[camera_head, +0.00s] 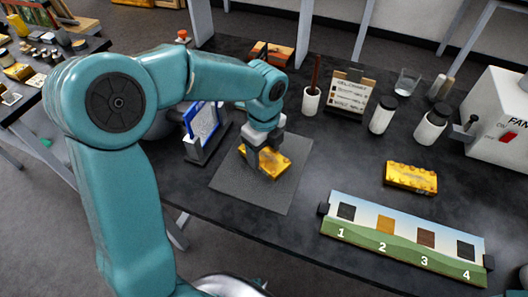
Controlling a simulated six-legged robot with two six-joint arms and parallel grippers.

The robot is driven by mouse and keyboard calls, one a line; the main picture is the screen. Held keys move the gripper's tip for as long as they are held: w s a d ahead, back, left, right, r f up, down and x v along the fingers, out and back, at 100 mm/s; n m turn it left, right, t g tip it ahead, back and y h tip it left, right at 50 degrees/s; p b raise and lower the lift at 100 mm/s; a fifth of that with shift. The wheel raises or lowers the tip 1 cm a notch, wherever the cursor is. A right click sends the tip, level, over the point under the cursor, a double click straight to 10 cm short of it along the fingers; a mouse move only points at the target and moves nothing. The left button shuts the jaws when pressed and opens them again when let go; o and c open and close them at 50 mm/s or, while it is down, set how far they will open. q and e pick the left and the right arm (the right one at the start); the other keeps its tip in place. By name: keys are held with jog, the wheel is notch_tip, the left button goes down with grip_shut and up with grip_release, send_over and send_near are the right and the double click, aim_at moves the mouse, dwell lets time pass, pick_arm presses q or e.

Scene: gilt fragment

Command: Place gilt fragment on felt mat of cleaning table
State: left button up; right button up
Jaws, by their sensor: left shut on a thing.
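A gold gilt fragment (275,162) is at the grey felt mat (236,187) on the dark cleaning table (330,170). My left gripper (262,168) points down and is shut on this fragment. The fragment is over the upper middle of the mat; I cannot tell whether it touches the felt. The gripper hides part of it. A second gold ornate piece (410,178) lies on the table to the right, apart from the mat. My right gripper is not in view.
A numbered colour-swatch board (403,240) lies near the front right. A tablet on a stand (203,125) is left of the mat. White bottles (382,115), a brush cup (311,101) and a white fan box (498,120) stand behind.

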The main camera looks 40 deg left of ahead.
pick_arm(q)
jog(key=shift+w+f, duration=0.1)
jog(key=shift+f, duration=0.2)
jog(key=shift+f, duration=0.15)
jog(key=o, duration=1.2)
jog(key=shift+c, duration=0.2)
